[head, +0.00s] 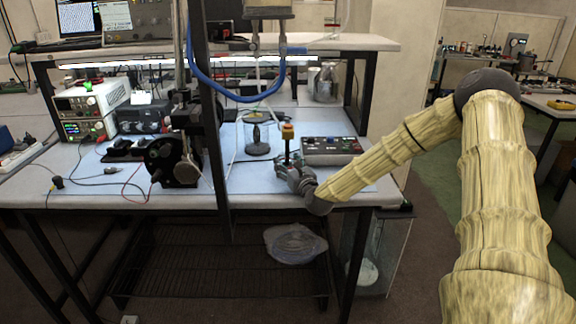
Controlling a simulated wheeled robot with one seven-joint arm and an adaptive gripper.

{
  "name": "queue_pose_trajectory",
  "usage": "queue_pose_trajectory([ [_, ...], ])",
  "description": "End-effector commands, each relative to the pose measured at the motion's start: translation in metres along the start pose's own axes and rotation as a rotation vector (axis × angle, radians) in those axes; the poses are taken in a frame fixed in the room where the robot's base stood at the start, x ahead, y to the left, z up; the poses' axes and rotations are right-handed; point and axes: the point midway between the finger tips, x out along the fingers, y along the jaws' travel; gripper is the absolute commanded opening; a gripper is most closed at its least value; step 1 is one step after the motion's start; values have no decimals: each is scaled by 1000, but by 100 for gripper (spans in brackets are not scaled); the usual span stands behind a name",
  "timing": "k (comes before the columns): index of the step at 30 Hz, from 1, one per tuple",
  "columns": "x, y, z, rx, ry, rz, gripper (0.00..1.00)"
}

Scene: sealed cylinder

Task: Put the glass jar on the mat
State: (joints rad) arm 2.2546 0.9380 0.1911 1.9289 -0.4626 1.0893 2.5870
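A clear glass jar-like vessel (257,138) with a dark base and a yellowish top stands upright on the bench, left of centre, below a hanging rod. My gripper (290,165) is low over the front of the bench, to the right of and nearer than this vessel, and apart from it. A dark upright piece with an orange and yellow top (288,131) rises right at the gripper's fingers. I cannot tell whether the fingers hold it or are in front of it. A pale blue covering (232,181) lies over the bench top; I cannot make out a separate mat.
A grey control box (331,150) stands just right of the gripper. A black wheel-like device (174,160) and a dark vertical post (212,130) stand to the left. A blue hose (225,94) loops above the vessel. Power supplies (90,105) are at far left. Bare bench lies front centre-left.

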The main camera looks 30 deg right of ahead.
Motion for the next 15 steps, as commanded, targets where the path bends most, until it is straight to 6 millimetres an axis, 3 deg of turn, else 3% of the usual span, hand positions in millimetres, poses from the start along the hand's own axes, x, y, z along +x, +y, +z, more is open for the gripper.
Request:
queue_pose_trajectory([
  [1, 0, 0, 0, 0, 0, 0, 68],
  [3, 0, 0, 0, 0, 0, 0, 79],
  [15, 0, 0, 3, -1, 0, 1, 79],
])
